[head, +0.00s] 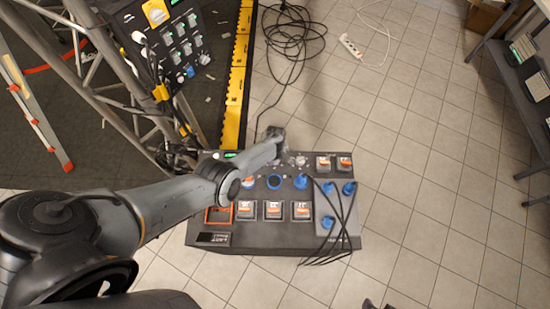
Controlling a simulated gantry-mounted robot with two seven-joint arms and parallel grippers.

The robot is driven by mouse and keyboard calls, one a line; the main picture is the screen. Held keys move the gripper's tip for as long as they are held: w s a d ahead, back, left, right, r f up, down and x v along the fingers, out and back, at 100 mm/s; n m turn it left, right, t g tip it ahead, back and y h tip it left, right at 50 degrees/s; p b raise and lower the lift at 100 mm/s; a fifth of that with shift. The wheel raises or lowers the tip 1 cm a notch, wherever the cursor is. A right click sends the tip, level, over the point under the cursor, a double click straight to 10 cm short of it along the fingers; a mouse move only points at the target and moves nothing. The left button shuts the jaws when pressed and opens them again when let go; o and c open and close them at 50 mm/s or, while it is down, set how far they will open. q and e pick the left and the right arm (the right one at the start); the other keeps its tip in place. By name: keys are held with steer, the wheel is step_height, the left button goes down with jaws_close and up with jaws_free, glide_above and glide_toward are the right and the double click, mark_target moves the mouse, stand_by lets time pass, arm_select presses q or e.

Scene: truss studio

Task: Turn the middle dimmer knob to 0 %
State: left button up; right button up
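A dark control box (270,240) lies on the tiled floor, with blue round fittings, orange-and-white switches and a top row of small round controls. One pale round control (301,160) shows in that top row, just right of my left gripper. My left gripper (287,158) reaches over the box's far edge, with its fingertips low at the top row. It hides part of that row, so I cannot tell which knob is the middle dimmer or what it reads. The finger gap and any contact are too small to make out. My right gripper is not in view.
Black cables (340,235) hang from blue plugs at the box's right. A second panel (165,45) stands on a metal truss at upper left. A yellow-black strip (238,75), coiled cable (290,35) and power strip (350,45) lie behind.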

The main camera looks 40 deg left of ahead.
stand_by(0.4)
arm_select(q)
steer(key=o, duration=1)
steer(key=shift+o, duration=0.2)
steer(key=shift+r+p, duration=0.4)
steer(key=shift+r, duration=0.1)
step_height(320, 180, up, 8)
steer(key=p, duration=0.4)
steer(key=shift+f+p, duration=0.2)
steer(key=shift+p, duration=0.1)
step_height(320, 180, up, 2)
steer(key=shift+r, duration=0.1)
